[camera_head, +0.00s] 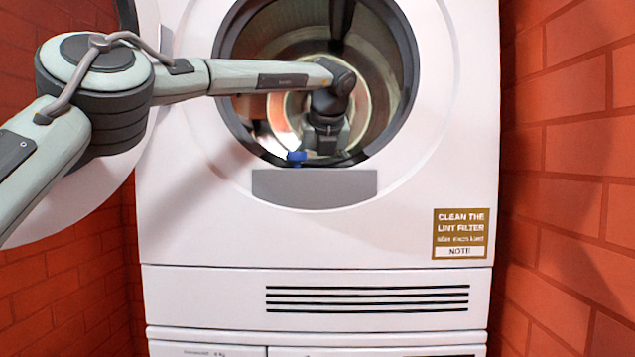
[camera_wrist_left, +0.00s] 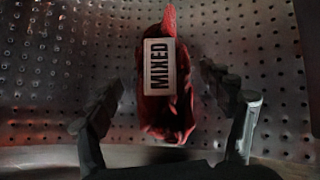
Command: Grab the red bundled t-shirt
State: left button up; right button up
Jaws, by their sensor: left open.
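The red bundled t-shirt (camera_wrist_left: 180,120) lies on the perforated metal drum floor in the left wrist view. It has a white label reading "MIXED" on top. My left gripper (camera_wrist_left: 160,82) is open, with one finger on each side of the bundle and a visible gap on both sides. In the head view my left arm reaches through the round dryer opening, and the left gripper (camera_head: 325,140) points down inside the drum. I cannot make out the t-shirt in the head view. My right gripper is not in view.
The white dryer (camera_head: 400,220) has its round door (camera_head: 70,215) swung open to the left. The dark opening rim (camera_head: 408,60) surrounds my arm. A small blue object (camera_head: 297,157) shows at the lower rim. Red brick walls (camera_head: 575,150) stand close on both sides.

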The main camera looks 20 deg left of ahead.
pick_arm(q)
jog(key=c, duration=1.3)
jog(key=shift+r, duration=0.15)
jog(key=shift+c, duration=0.2)
